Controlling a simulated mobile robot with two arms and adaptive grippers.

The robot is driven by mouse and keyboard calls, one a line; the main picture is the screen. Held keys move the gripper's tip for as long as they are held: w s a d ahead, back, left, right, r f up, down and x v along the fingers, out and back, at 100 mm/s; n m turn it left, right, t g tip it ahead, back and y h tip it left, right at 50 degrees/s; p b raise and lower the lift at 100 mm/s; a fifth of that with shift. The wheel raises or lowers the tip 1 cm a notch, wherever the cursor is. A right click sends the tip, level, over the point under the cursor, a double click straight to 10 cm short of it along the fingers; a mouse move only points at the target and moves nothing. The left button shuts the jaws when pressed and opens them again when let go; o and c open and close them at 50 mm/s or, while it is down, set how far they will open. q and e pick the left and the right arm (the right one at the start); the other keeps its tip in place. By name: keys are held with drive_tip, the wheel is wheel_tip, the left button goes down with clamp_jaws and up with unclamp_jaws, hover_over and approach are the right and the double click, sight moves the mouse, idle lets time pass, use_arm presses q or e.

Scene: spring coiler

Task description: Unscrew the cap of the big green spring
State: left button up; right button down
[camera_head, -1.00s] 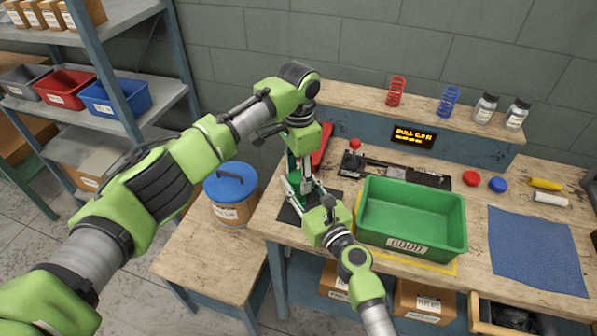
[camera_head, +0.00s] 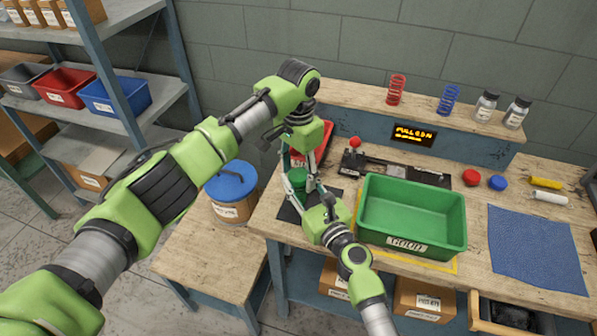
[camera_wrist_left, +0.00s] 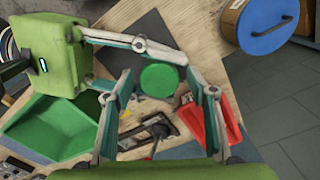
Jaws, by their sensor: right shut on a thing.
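The spring's body is mostly hidden under the cap and between the fingers. It stands over a dark mat (camera_head: 289,213) at the bench's left end. My left gripper (camera_head: 300,175) points down from above, its fingers spread to either side of the cap with gaps visible. My right gripper (camera_head: 306,197) comes from the front, below the cap, shut on the big green spring.
A green bin (camera_head: 412,214) stands close to the right. Behind are a red tray (camera_head: 309,146) and a black lever device with a red knob (camera_head: 355,143). A blue-lidded bucket (camera_head: 231,190) stands at left. The blue mat (camera_head: 535,250) is bare.

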use_arm(q)
drive_tip(key=shift+r, duration=2.35)
drive_tip(key=shift+c, duration=0.2)
wheel_tip(320, 180, up, 2)
drive_tip(key=shift+d+r+m, duration=0.1)
drive_tip(key=shift+r+m, duration=0.1)
drive_tip(key=shift+m, duration=1)
drive_tip(key=shift+r+m, duration=0.25)
drive_tip(key=shift+m, duration=0.05)
wheel_tip(320, 180, down, 8)
drive_tip(key=shift+r, duration=0.15)
drive_tip(key=shift+c, duration=0.5)
